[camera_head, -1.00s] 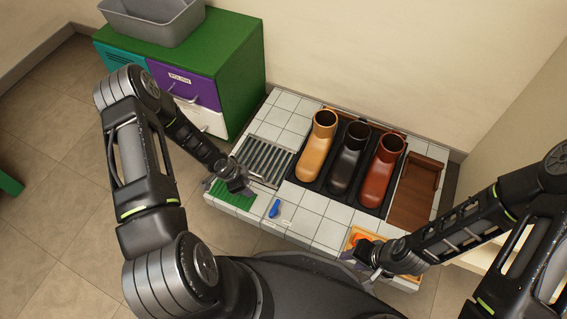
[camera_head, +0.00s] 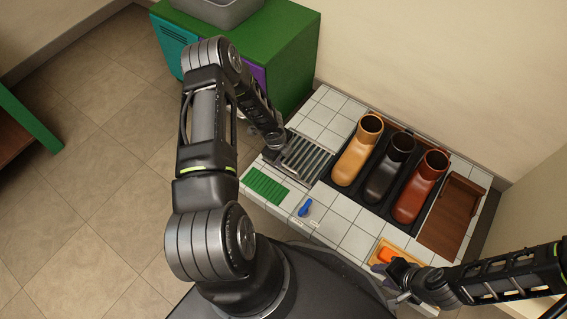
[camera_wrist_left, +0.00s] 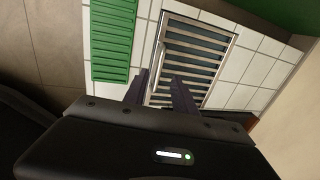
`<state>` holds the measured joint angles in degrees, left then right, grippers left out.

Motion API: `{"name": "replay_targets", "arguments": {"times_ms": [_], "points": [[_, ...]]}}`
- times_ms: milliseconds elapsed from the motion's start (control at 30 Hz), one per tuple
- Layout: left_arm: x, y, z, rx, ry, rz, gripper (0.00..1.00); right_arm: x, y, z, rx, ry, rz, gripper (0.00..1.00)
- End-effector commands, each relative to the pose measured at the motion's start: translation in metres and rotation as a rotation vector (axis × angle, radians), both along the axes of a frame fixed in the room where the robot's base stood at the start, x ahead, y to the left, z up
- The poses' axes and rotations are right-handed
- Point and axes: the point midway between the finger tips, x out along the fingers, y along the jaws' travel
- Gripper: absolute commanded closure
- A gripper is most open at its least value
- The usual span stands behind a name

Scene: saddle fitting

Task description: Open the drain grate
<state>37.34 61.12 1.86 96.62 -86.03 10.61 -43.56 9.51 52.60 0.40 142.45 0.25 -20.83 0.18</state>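The drain grate (camera_head: 309,160) is a metal slatted panel in a frame, set in the white tiled top left of the boots. It lies flat and closed. My left gripper (camera_head: 272,153) is at the grate's left edge. In the left wrist view the grate (camera_wrist_left: 190,62) fills the middle, with a bar-like handle on its left side. There the fingers of my left gripper (camera_wrist_left: 161,90) are apart, one on each side of that handle's lower part; contact is unclear. My right gripper (camera_head: 388,278) is low at the front right, near an orange tray (camera_head: 404,251); its fingers are too small to judge.
A green ribbed mat (camera_head: 266,187) and a blue item (camera_head: 305,208) lie in front of the grate. Tan (camera_head: 357,155), black (camera_head: 390,170) and red-brown (camera_head: 420,190) boots stand to its right. A green cabinet (camera_head: 290,40) rises behind my left arm.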

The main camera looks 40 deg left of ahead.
Motion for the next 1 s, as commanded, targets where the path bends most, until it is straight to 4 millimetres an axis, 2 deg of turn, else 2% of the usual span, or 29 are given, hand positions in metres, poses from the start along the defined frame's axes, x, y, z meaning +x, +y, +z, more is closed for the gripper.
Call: {"name": "replay_targets", "arguments": {"times_ms": [33, 200, 400, 733, 1000], "points": [[0.0, 0.0, -0.011, -0.001, 0.002, 0.001, 0.67, 0.001, -0.001, -0.005, -0.001, -0.001, -0.002, 0.64], [0.006, 0.0, -0.039, -0.002, 0.002, 0.003, 0.67, 0.003, -0.001, -0.016, -0.003, -0.006, -0.006, 0.64], [0.011, 0.0, -0.058, -0.001, 0.0, 0.003, 0.67, 0.004, -0.001, -0.024, -0.004, -0.01, -0.008, 0.64], [0.011, 0.001, -0.06, 0.001, 0.0, 0.002, 0.67, 0.005, -0.001, -0.024, -0.004, -0.011, -0.009, 0.64], [0.011, 0.001, -0.06, 0.001, 0.0, 0.002, 0.9, 0.005, -0.001, -0.024, -0.004, -0.011, -0.009, 0.64]]}}
